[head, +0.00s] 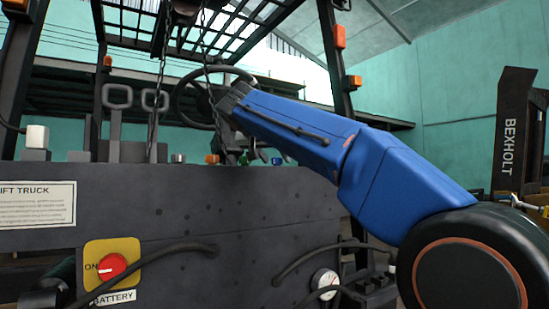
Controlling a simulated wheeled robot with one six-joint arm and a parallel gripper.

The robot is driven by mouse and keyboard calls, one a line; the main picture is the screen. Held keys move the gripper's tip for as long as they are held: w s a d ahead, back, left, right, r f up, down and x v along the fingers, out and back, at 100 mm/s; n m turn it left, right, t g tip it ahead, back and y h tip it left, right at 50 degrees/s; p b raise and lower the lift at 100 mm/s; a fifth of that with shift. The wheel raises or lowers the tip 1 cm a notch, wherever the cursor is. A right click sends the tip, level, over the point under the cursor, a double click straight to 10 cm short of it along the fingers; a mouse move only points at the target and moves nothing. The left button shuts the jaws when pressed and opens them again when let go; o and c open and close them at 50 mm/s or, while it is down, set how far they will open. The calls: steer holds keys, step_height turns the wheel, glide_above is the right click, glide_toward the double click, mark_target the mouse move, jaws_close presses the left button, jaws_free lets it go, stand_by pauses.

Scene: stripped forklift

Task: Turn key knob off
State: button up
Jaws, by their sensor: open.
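A round red knob (112,266) sits on a yellow plate (126,250) on the dark front panel, at the lower left. "ON" is printed left of the knob, and a "BATTERY" label (115,298) is below it. I see no other knob clearly marked as a key knob. My blue arm reaches from the lower right up to the left, over the panel toward the steering wheel. Its far end is dark and blends with the parts behind it. My gripper's fingers cannot be made out, and the arm end is well apart from the red knob.
The steering wheel (184,98) and hanging chains (160,85) are near my arm's end. Small levers (277,161) stand behind the panel's top edge. Black hoses (165,257) cross the panel beside the red knob. A gauge (325,283) is lower right.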

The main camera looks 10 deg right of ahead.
steer(key=c, duration=1)
steer(key=shift+c, duration=0.2)
steer(key=shift+s+d, duration=0.1)
steer(key=shift+s+d+n+t+y, duration=0.1)
steer(key=shift+d+n+t+y, duration=0.1)
steer(key=shift+n+t+y, duration=0.65)
steer(key=n+y, duration=0.3)
steer(key=shift+d+t, duration=0.25)
steer(key=shift+d, duration=0.05)
steer(key=shift+d+n+y, duration=0.2)
steer(key=shift+n+y, duration=0.8)
steer(key=shift+y, duration=0.25)
steer(key=shift+d+n+y, duration=0.2)
steer(key=shift+n+y, duration=0.75)
steer(key=shift+y, duration=0.25)
steer(key=shift+d+n+g+y, duration=0.2)
steer(key=shift+n+g+y, duration=0.4)
steer(key=shift+n+y, duration=1.2)
steer(key=shift+y, duration=0.1)
